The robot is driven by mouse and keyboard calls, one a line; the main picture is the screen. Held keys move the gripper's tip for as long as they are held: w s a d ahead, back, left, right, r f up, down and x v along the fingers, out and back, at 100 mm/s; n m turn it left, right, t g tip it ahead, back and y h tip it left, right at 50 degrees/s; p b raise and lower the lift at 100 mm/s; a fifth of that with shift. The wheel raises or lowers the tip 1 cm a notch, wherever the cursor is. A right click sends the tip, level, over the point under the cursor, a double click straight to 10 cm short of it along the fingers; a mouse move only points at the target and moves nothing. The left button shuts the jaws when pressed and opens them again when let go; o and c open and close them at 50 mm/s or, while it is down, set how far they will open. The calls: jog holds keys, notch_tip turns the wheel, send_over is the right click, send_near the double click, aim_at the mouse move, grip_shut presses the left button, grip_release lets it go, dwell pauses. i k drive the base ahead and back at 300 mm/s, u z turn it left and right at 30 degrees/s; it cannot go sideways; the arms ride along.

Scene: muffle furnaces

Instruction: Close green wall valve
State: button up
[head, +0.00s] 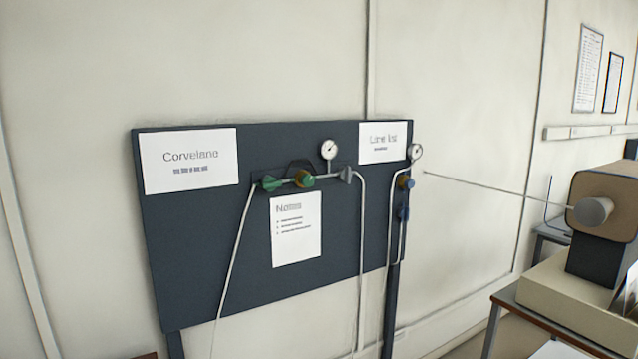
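The green wall valve (306,181) sits on a horizontal pipe fixed to a dark wall panel (180,260). A second green fitting (269,183) is at the left end of the same pipe, where a pale hose runs down. A round gauge (329,149) stands above the pipe just right of the valve. The valve's open or closed position cannot be told at this size. My gripper is not in view.
A blue valve (405,182) and second gauge (415,152) are at the panel's right edge. Pale pipes run down the panel. At right, a furnace-like device (604,215) stands on a table (507,294). A thin line stretches from the wall towards it.

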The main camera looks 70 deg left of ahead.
aim_at(270, 183)
jog(key=i, duration=1.3)
jog(key=u, duration=4.65)
jog(key=i, duration=0.9)
